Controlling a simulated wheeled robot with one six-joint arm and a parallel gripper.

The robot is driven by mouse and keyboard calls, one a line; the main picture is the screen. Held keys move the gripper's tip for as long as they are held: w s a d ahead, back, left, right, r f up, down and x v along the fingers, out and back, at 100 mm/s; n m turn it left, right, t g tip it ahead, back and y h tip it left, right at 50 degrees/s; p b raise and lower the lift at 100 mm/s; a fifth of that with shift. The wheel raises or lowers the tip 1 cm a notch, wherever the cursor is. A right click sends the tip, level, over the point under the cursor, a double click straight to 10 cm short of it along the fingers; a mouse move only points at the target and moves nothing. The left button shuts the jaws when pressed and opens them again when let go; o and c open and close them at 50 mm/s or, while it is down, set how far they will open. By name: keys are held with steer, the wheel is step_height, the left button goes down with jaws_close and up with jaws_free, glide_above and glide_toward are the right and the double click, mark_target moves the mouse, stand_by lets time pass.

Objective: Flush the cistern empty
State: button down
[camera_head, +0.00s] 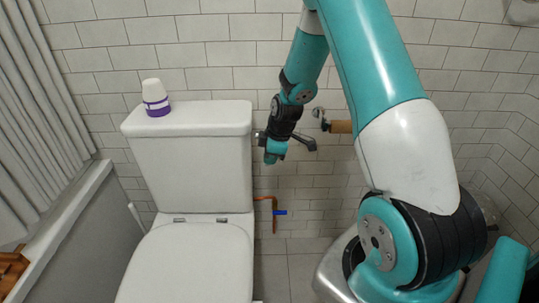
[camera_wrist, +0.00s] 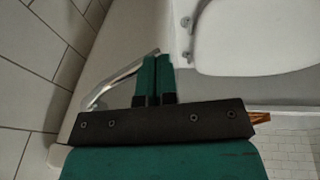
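The white toilet cistern (camera_head: 190,155) stands against the tiled wall, its lid on. My gripper (camera_head: 273,157) points down just right of the cistern's right side. In the wrist view my gripper (camera_wrist: 154,58) has its two green fingers side by side, shut, with no object visible between them. A chrome flush lever (camera_wrist: 115,83) slants just left of the fingers, its upper end close to the fingertips. I cannot tell whether they touch.
The toilet seat lid (camera_head: 190,265) is down in front of the cistern. A white and purple container (camera_head: 155,98) stands on the cistern's left end. A copper pipe with a blue valve handle (camera_head: 280,212) is low on the wall. A curtain (camera_head: 40,110) hangs at left.

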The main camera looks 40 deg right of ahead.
steer(key=s+a+r+p, duration=0.2)
steer(key=s+r, duration=0.5)
steer(key=r, duration=0.4)
steer(key=shift+r+p, duration=0.15)
steer(key=shift+p, duration=0.3)
steer(key=shift+s, duration=0.1)
steer(key=s+a+r+m+y, duration=0.1)
steer(key=s+a+r, duration=0.1)
steer(key=a+r, duration=0.45)
steer(key=s+a+r+m+y, duration=0.1)
steer(key=s+a+r, duration=0.15)
steer(key=a, duration=0.75)
steer(key=s+a+r+m+g+y+p, duration=0.1)
steer(key=s+a+r, duration=0.35)
steer(key=s, duration=0.25)
steer(key=s+a+r+g, duration=0.2)
steer(key=s+a+r, duration=0.1)
steer(key=s+a, duration=0.3)
step_height(320, 180, up, 13)
steer(key=p, duration=1.3)
steer(key=shift+s+d, duration=0.2)
steer(key=shift+d, duration=0.25)
